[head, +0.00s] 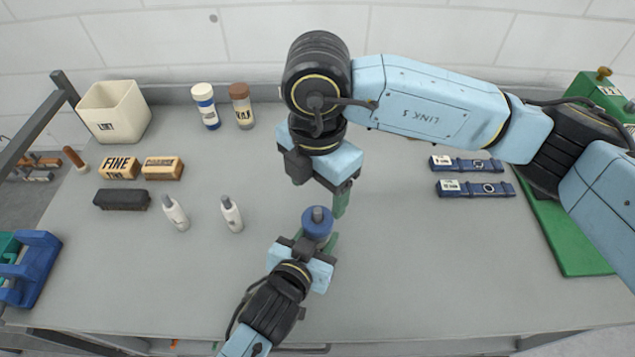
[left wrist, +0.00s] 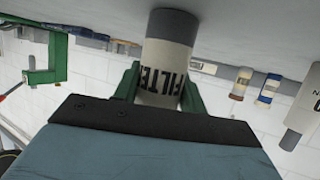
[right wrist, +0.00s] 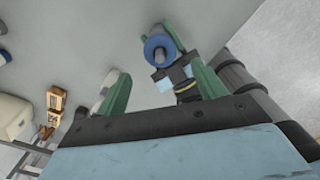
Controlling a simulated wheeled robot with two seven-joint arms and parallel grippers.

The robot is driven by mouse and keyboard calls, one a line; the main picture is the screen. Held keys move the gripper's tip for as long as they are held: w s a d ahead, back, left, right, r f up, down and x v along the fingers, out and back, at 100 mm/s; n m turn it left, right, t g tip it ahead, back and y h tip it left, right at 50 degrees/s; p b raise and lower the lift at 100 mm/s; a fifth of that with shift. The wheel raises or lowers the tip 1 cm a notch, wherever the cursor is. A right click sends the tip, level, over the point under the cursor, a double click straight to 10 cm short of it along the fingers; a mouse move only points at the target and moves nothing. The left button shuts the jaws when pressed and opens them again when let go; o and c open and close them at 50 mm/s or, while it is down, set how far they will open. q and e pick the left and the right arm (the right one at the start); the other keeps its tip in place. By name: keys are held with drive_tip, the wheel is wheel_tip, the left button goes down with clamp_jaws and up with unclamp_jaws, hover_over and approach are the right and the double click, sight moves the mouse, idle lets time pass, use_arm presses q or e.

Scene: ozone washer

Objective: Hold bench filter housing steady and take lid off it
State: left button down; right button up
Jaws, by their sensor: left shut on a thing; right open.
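The bench filter housing is a white cylinder with a FILTER label (left wrist: 165,75). It stands on the table, with its blue lid (head: 317,222) on top. The lid also shows in the right wrist view (right wrist: 160,46), with a small grey knob. My left gripper (left wrist: 158,88) is shut around the housing body below the lid, one green finger on each side. My right gripper (head: 341,203) is open and empty, above and a little behind the lid. In the right wrist view its green fingers (right wrist: 163,82) are apart, with the lid beyond their tips.
Two white bottles (head: 176,213) (head: 231,213) stand left of the housing. FINE and second labelled blocks (head: 118,168) (head: 162,168), a black block (head: 122,199) and a cream bin (head: 118,112) are further left. Front-right table is clear.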

sight(318, 210)
drive_tip(key=shift+f, duration=3.95)
drive_tip(key=c, duration=1.1)
drive_tip(key=shift+o, duration=0.2)
drive_tip(key=n, duration=0.3)
drive_tip(key=shift+n, duration=0.4)
drive_tip(key=n, duration=0.3)
drive_tip(key=shift+n, duration=0.3)
drive_tip(key=n, duration=0.6)
drive_tip(key=o, duration=1.1)
